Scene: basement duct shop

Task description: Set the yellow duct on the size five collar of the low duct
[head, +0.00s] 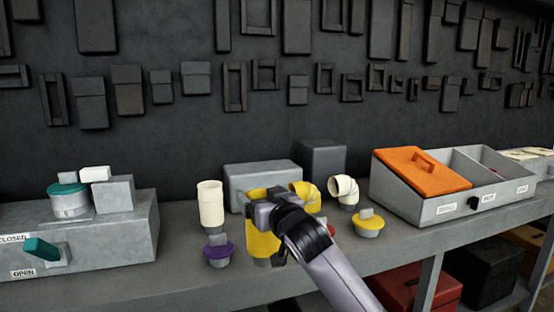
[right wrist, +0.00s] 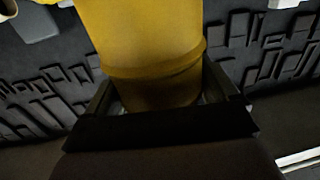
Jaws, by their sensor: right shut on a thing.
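The yellow duct (head: 262,246) is a straight tube with a raised band, shown closer in the right wrist view (right wrist: 145,40). My right gripper (head: 262,208) is shut on it, with a finger on each side in the right wrist view (right wrist: 165,100). The duct looks upright in front of the grey boxes; whether it touches the bench is hidden. At the left is a low grey duct box (head: 110,235). A short grey collar (head: 72,207) with a small unclear mark stands on it, covered by a teal cap (head: 68,190). My left gripper is not in view.
Beside the collar stands a grey block (head: 114,194) with a white piece (head: 94,173). A cream tube (head: 210,206), purple cap (head: 218,250), yellow elbow (head: 306,194), cream elbow (head: 344,190) and yellow cap (head: 368,222) crowd the bench. An orange-lidded bin (head: 415,172) stands right.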

